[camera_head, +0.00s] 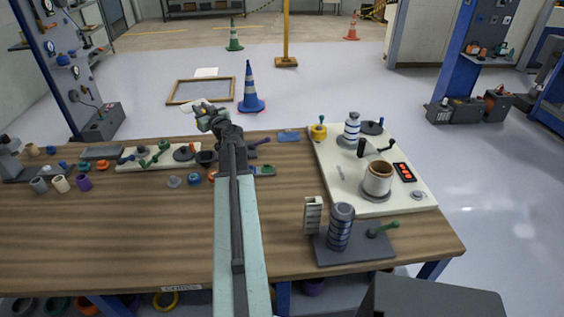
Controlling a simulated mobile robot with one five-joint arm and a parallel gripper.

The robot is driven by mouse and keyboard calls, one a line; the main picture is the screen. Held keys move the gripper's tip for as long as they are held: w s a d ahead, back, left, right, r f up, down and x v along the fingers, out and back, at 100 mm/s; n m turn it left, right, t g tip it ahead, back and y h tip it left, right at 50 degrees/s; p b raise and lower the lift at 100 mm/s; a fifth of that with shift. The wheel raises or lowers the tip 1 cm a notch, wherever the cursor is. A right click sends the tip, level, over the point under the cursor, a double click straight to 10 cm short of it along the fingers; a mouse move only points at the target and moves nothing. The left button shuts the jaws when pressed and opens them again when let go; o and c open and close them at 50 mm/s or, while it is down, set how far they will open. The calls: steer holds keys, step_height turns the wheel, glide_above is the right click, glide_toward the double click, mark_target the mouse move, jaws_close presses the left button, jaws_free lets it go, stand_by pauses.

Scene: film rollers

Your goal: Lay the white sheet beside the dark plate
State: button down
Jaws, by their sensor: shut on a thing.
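My gripper (204,112) is stretched out over the far edge of the wooden table, left of the picture's middle. It is shut on a small white piece, seemingly the white sheet (188,107), which shows only in part at the jaws. A flat dark grey plate (101,153) lies near the table's far left edge, left of and apart from my gripper. I cannot tell which is the task's plate.
A white board (405,203) with rollers and cranks fills the table's right. A pale board (130,163) with green handles and several small rings and cups crowd the far left. The table's front left is bare. A blue cone (250,90) and a framed panel (183,92) are on the floor beyond.

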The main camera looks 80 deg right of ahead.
steer(key=s+d+f+m+g+h+b, duration=0.3)
steer(key=s+d+f+m+g+b, duration=0.35)
steer(key=d, duration=0.55)
steer(key=s+d+f+m+g+h+b, duration=0.4)
steer(key=s+d+f+g+b, duration=0.5)
steer(key=d, duration=0.4)
steer(key=s+a, duration=0.2)
steer(key=a, duration=0.6)
steer(key=s+a, duration=0.3)
steer(key=a, duration=0.5)
steer(key=shift+t, duration=0.45)
steer(key=shift+w+a+f+b, duration=0.1)
steer(key=shift+w+f+b, duration=0.05)
steer(key=shift+f+b, duration=1.05)
steer(key=shift+w+f+b, duration=0.1)
steer(key=shift+f+b, duration=0.85)
steer(key=shift+f, duration=0.3)
steer(key=shift+a+f, duration=0.1)
steer(key=shift+f, duration=0.05)
steer(key=shift+s+a+b, duration=0.1)
steer(key=shift+b, duration=0.2)
